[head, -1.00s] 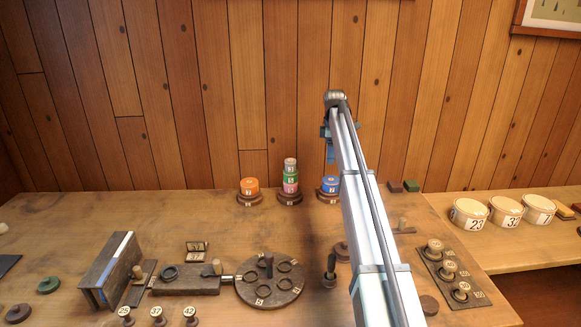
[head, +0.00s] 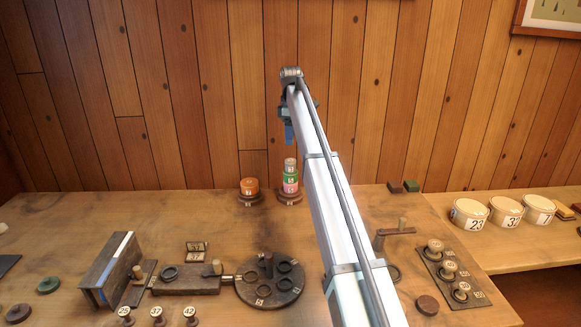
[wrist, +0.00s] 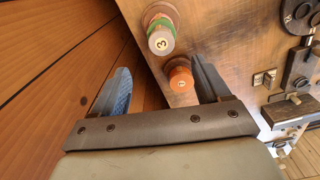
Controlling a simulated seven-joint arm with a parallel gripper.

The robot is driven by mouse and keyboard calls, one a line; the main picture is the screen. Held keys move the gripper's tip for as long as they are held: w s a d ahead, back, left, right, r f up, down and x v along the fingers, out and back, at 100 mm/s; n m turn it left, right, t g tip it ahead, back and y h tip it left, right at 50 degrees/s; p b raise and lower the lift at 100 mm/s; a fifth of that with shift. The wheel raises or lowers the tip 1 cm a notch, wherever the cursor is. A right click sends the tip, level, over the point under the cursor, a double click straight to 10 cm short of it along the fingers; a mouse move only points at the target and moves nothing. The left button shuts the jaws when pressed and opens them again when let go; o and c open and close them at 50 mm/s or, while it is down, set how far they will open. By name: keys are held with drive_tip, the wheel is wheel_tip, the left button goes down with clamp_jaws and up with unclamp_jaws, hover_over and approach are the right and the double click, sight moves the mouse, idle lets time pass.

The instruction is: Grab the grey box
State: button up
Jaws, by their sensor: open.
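The grey box (head: 291,164) is a small round tin on top of a stack, above a green tin (head: 290,176) and a pink tin (head: 290,187) on a dark round stand. In the wrist view its grey lid (wrist: 161,41) shows a 3, ahead of the fingertips. My gripper (head: 288,132) is in the air above the stack in the head view, fingers pointing down. In the wrist view my gripper (wrist: 160,72) has its fingers wide apart with nothing held. It is not touching the grey box.
An orange tin (head: 249,186) stands on its own round base left of the stack; in the wrist view it lies near the right finger. The plank wall (head: 200,90) is behind. A round turntable (head: 270,285) sits nearer. My arm hides part of the table.

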sight(290, 160)
wheel_tip(290, 160, down, 11)
drive_tip(key=shift+a+f, duration=0.1)
drive_tip(key=c, duration=1.1)
idle(0.3)
